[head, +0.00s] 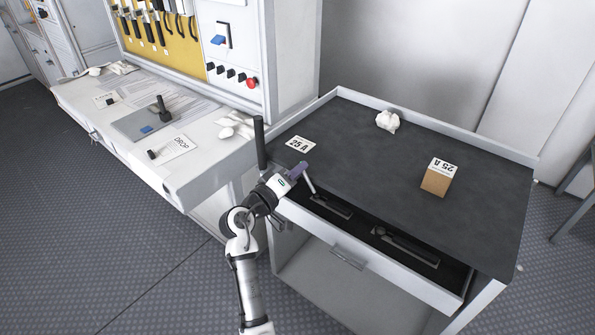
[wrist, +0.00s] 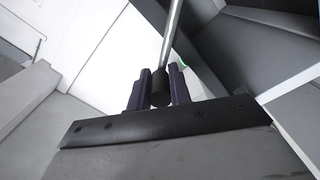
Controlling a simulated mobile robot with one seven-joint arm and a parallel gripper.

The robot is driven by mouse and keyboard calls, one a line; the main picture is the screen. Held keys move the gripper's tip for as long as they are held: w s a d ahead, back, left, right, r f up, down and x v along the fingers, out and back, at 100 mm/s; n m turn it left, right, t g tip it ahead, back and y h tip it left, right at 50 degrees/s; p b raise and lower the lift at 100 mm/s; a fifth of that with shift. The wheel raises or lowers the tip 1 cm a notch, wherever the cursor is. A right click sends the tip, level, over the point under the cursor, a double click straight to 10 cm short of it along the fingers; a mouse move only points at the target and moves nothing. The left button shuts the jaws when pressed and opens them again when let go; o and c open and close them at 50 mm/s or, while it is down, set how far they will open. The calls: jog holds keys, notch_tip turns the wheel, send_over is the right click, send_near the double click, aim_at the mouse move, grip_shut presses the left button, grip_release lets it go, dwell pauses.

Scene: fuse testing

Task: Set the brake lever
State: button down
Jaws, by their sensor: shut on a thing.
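My gripper (head: 298,172) is at the front left corner of the dark-topped cart, just above its open drawer. In the wrist view its two dark purple fingers (wrist: 160,88) are shut on the black knob (wrist: 160,95) of a lever. The lever's thin metal rod (wrist: 171,34) runs up and away from the knob in that view. In the head view, a short pale length of the rod (head: 310,184) shows beside the fingertips, and the knob is hidden. The rod's far end and mount cannot be made out.
The open drawer (head: 350,228) holds dark tools. An upright black handle (head: 260,143) stands left of my gripper. A workbench (head: 205,172) is at left.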

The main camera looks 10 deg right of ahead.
jog(key=shift+a, duration=0.1)
jog(key=c, duration=1.3)
grip_release()
jog(key=b+v, duration=0.3)
jog(key=v, duration=1)
jog(key=shift+s+a+b, duration=0.25)
jog(key=shift+a+b, duration=0.05)
